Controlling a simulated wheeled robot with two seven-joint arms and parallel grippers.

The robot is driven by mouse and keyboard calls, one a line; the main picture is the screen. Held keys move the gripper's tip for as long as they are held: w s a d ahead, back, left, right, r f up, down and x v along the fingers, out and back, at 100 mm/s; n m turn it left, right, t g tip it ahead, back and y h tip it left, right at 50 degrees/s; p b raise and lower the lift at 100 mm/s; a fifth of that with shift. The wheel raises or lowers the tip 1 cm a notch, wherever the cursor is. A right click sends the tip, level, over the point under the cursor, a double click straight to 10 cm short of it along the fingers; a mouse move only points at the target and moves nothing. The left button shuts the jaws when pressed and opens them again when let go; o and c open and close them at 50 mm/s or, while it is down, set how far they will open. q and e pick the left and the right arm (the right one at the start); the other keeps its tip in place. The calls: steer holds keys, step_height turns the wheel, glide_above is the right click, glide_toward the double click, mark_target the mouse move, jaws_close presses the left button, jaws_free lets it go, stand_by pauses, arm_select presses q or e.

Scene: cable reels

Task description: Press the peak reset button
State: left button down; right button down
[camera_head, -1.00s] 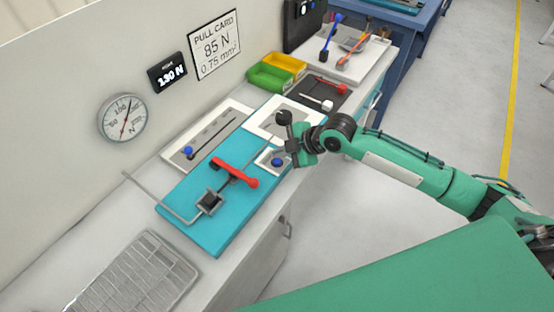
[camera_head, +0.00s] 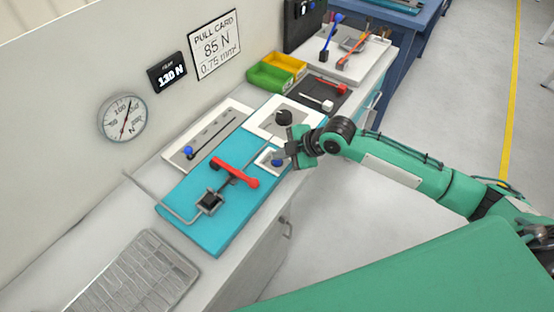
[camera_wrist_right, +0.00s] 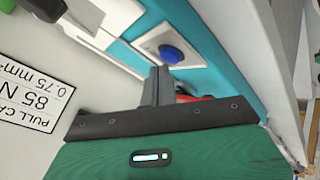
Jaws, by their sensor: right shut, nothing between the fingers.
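The blue button (camera_head: 277,162) sits on a small white square plate (camera_head: 265,160) near the right edge of the teal board (camera_head: 185,206). In the right wrist view the blue button (camera_wrist_right: 171,54) shows on its white plate, just beyond the fingertips. My right gripper (camera_head: 289,149) is above and beside the button, shut and empty; its closed fingers (camera_wrist_right: 158,72) point toward the button in the wrist view. A small gap appears between fingertips and button, though contact is hard to judge. The peak display (camera_head: 167,73) on the wall reads 130 N. My left gripper is not in view.
A red-handled lever (camera_head: 235,173) stands on the teal board left of the button. A black knob (camera_head: 283,117) on a white plate is just behind my gripper. A round gauge (camera_head: 122,118) is on the wall.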

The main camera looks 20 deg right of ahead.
mark_target(281, 161)
steer(key=shift+f, duration=0.45)
stand_by(0.6)
steer(key=shift+r, duration=0.15)
steer(key=shift+r+p, duration=0.75)
step_height(281, 161, up, 5)
steer(key=p, duration=0.4)
stand_by(0.6)
